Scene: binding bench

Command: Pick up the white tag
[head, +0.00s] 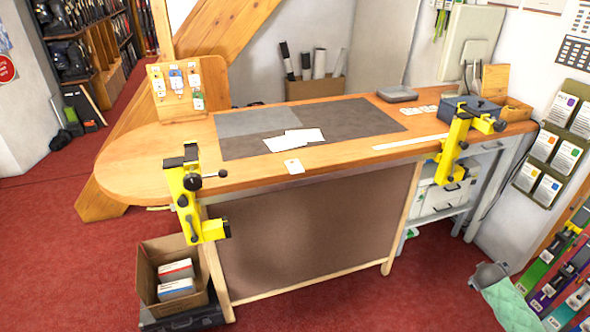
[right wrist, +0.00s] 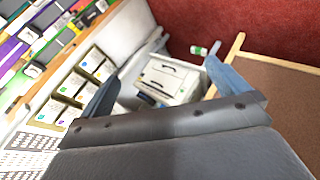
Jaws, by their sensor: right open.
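A small white tag (head: 294,166) lies flat on the wooden bench (head: 140,165), at its front edge left of the middle, in the head view. It has a small dark mark or hole near its top. The tag does not show in the right wrist view. My right gripper (right wrist: 158,88) shows only in the right wrist view. Its two blue-grey fingers are spread apart with nothing between them, pointing towards a white drawer unit beyond. Neither gripper shows in the head view, and my left gripper is out of sight.
White sheets (head: 293,139) lie on a dark mat (head: 350,120) behind the tag. Yellow vises (head: 186,182) and (head: 455,140) stand at the bench's front edge. A white strip (head: 410,142) lies right of the tag. A tag board (head: 187,92) stands at left. Bench around the tag is clear.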

